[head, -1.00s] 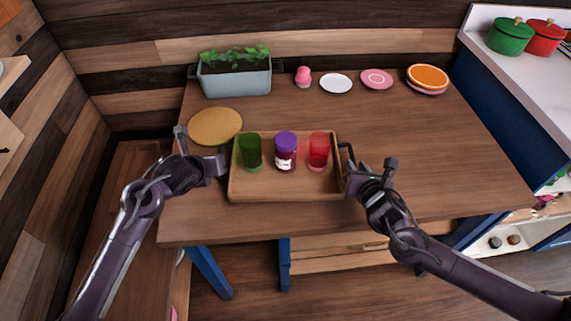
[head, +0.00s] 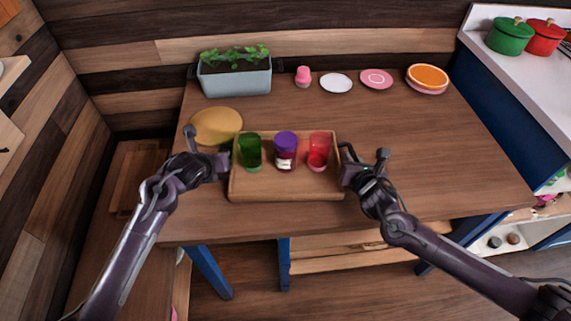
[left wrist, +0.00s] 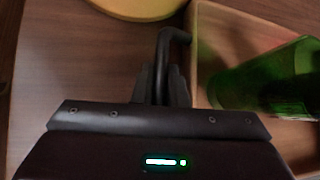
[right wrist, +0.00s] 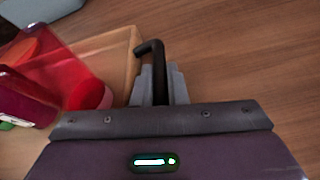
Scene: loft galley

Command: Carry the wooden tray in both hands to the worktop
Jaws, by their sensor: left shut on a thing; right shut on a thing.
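My left gripper (head: 222,165) is shut on the tray's dark left handle, which shows in the left wrist view (left wrist: 163,55). My right gripper (head: 350,172) is shut on the dark right handle, seen in the right wrist view (right wrist: 156,65). I cannot tell whether the tray touches the table.
A round yellow-brown board (head: 217,125) lies close behind the tray's left corner. A planter (head: 235,78), a pink shaker (head: 303,76) and several plates stand along the back. A white counter with a green pot (head: 510,37) and a red pot (head: 544,37) is at right. The table's right part is clear.

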